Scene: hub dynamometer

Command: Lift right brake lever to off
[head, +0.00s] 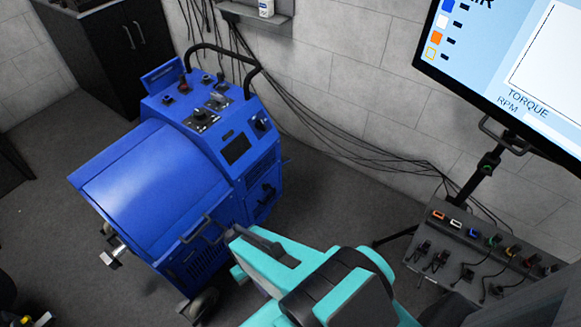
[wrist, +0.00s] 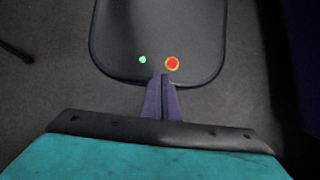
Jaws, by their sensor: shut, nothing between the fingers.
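The blue dynamometer (head: 150,185) stands at the left in the head view, with its control panel on top. A caster wheel (head: 203,303) shows under its near lower corner. I cannot make out for sure which part is the right brake lever. My gripper (wrist: 164,76) shows in the wrist view with its two dark purple fingers together, empty. In the head view my teal arm reaches in from the bottom, close to the machine's near side. The fingertips are not clear there, and the arm hides some floor.
A grey handle (head: 207,228) sticks out from the machine's near side. A monitor stand (head: 487,165) and a sloped connector box (head: 470,245) are at the right. Loose cables (head: 320,135) hang along the wall. Bare floor (head: 330,190) lies between machine and stand.

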